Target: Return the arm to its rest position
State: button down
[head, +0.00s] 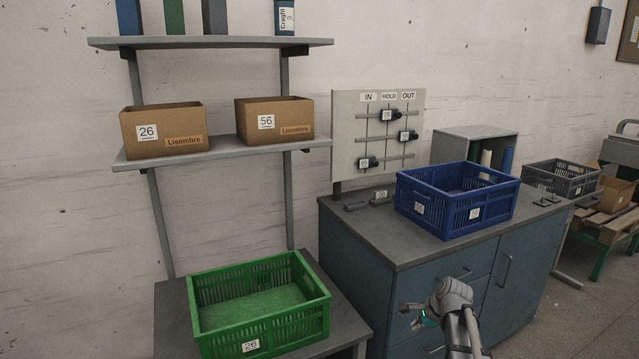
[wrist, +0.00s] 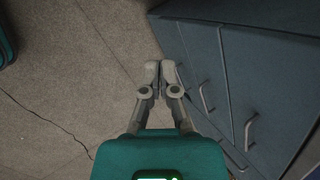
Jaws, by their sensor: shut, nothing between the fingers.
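My gripper (head: 413,314) shows at the lower right of the head view, in front of the blue-grey cabinet (head: 420,297) and below its top. In the wrist view my gripper (wrist: 159,72) points down toward the grey floor (wrist: 75,85), with its fingers together and nothing between them. The cabinet's drawer fronts and handles are to the right of the fingers in the wrist view.
A blue crate (head: 418,208) stands on the cabinet top, before a peg board (head: 347,115). A green crate (head: 310,325) sits on a low table at left. Two cardboard boxes (head: 160,118) are on the shelf above. A grey crate (head: 560,185) stands at right.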

jog(key=s+a+f+n+g+h, duration=0.1)
jog(key=s+a+n+g+h, duration=0.1)
jog(key=s+a+n, duration=0.5)
jog(key=s+a+f+n+g+h, duration=0.15)
jog(key=s+a+n, duration=0.25)
jog(key=s+n, duration=0.65)
notch_tip(320, 180, up, 17)
jog(key=p, duration=1.7)
jog(key=shift+s+d+r+m+g, duration=0.2)
jog(key=shift+m+g, duration=0.15)
